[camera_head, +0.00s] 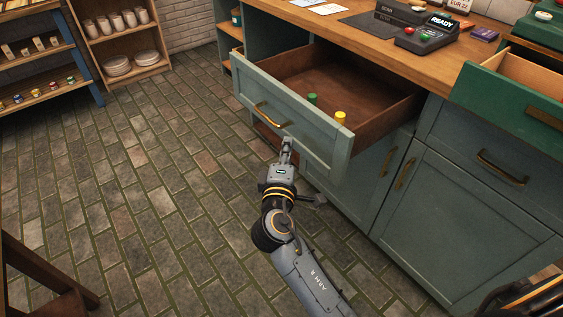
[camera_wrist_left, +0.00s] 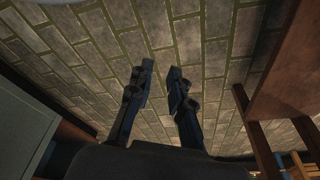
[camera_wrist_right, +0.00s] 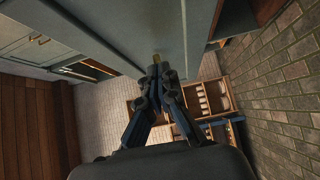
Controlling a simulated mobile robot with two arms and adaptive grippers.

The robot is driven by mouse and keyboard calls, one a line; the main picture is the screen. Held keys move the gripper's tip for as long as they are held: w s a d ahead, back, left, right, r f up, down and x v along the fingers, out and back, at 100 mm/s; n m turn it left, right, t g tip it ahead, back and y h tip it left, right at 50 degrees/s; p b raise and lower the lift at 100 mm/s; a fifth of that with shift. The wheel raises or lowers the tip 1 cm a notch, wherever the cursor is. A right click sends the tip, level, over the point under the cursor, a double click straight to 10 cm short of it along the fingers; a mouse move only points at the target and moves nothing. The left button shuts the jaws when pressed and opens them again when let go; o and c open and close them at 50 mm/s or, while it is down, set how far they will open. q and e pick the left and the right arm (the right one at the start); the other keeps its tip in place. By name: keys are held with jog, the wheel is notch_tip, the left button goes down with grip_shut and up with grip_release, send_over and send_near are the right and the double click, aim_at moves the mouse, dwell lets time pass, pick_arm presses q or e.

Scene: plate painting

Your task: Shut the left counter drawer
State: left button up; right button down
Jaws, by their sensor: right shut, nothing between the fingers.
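The left counter drawer (camera_head: 312,143) is pulled far out of the green counter, its wooden inside showing. Its brass handle (camera_head: 270,115) is on the front panel. A green-capped item (camera_head: 312,99) and a yellow-capped item (camera_head: 340,117) are in it, near the front. My right gripper (camera_head: 287,143) is shut and empty, at the outer face of the drawer front, right of and below the handle. In the right wrist view its fingertips (camera_wrist_right: 160,68) point at the panel; I cannot tell whether they touch.
Cabinet doors with brass handles (camera_head: 405,174) lie below the drawer. A right-hand green drawer or box (camera_head: 510,108) stands open at the right. The countertop (camera_head: 350,50) carries a card terminal (camera_head: 425,38). Shelves (camera_head: 130,50) stand at the back left.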

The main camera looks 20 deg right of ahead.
jog(key=d, duration=0.2)
jog(key=shift+w+d, duration=0.35)
pick_arm(q)
jog(key=shift+s+f, duration=0.25)
jog(key=shift+f, duration=0.25)
